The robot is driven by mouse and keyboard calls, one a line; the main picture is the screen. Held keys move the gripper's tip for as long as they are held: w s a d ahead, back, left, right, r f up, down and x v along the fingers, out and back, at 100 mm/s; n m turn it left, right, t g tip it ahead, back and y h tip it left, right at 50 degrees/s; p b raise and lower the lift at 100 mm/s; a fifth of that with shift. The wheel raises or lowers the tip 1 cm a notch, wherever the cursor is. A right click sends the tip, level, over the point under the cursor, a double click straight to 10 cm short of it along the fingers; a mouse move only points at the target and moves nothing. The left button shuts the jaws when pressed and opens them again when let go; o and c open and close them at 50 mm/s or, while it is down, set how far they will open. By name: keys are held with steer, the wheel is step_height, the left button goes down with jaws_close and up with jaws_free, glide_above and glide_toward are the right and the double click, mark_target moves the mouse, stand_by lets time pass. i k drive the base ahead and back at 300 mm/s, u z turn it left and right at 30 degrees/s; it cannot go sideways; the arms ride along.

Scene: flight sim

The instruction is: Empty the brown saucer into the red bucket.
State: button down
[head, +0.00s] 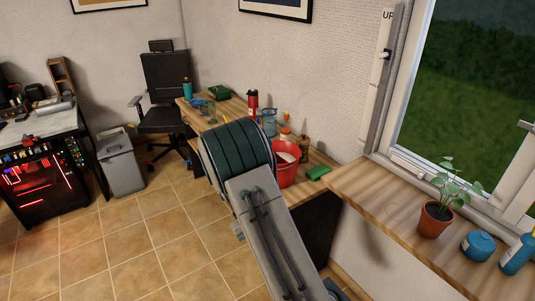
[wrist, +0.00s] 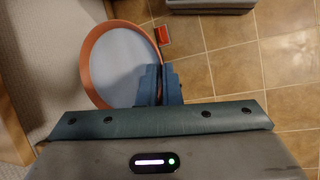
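The brown saucer (wrist: 91,36) shows in the wrist view as a large disc with an orange-brown rim and a plain pale blue-grey face. I see nothing lying on that face. My gripper (wrist: 160,85) has its dark fingers close together over the saucer's right edge, and they appear shut on it. The fingers cover that part of the rim. In the head view, my arm hides the gripper and the saucer. The red bucket (head: 288,176) stands on the wooden desk just right of my arm, partly hidden by it. Something whitish shows inside its mouth.
A small red object (wrist: 163,36) shows beside the saucer, against the tiles. A green item (head: 318,172) lies right of the bucket. Bottles and a blue jug (head: 268,122) stand behind it. A potted plant (head: 435,218) is on the right-hand ledge. A grey bin (head: 121,165) stands on the floor.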

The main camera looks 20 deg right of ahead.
mark_target(288, 155)
steer(key=u, duration=1.25)
steer(key=i, duration=1.15)
steer(key=z, duration=1.9)
